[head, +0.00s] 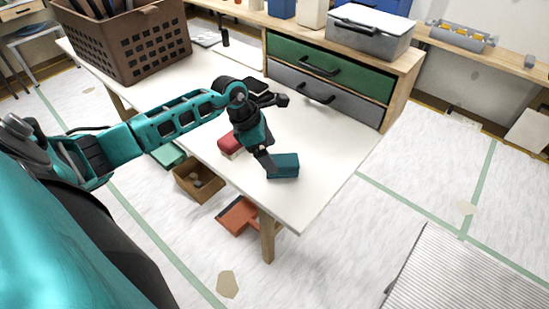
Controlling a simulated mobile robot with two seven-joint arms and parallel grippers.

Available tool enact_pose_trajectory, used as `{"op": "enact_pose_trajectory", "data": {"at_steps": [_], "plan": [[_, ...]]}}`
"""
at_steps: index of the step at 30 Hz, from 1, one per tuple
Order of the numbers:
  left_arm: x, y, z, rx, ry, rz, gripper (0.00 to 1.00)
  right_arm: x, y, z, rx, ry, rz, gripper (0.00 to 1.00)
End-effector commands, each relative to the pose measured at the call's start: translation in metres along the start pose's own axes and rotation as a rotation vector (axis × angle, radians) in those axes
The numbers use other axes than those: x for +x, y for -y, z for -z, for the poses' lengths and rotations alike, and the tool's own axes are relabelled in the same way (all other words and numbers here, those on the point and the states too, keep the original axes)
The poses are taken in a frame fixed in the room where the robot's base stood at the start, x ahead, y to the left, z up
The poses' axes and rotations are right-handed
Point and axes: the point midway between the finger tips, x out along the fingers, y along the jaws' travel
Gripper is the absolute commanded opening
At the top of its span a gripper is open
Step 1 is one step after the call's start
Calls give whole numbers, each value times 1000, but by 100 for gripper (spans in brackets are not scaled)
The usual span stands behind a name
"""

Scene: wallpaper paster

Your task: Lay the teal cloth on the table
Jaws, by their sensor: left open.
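The teal cloth (284,166) is a folded, block-like bundle on the white table (312,200), near its front right edge. My left gripper (268,163) is open and points down at the cloth's left side. A finger overlaps the cloth's edge in the picture; I cannot tell whether it touches. The gripper's far finger is partly hidden. My right gripper is not in view.
A red folded cloth (230,147) lies left of my gripper. A brown basket (135,45) stands at the far left of the table, and a green and grey drawer unit (330,70) at the back. The table's right front corner is clear.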

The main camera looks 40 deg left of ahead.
Motion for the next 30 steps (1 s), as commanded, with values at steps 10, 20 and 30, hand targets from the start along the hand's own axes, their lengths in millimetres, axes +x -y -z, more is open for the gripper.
{"op": "enact_pose_trajectory", "data": {"at_steps": [10,20,30], "plan": [[-64,0,1,1,-2,-1,89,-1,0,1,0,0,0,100],[-74,1,0,0,-1,1,89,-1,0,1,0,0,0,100],[-74,0,0,0,-1,1,89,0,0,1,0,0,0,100]]}}
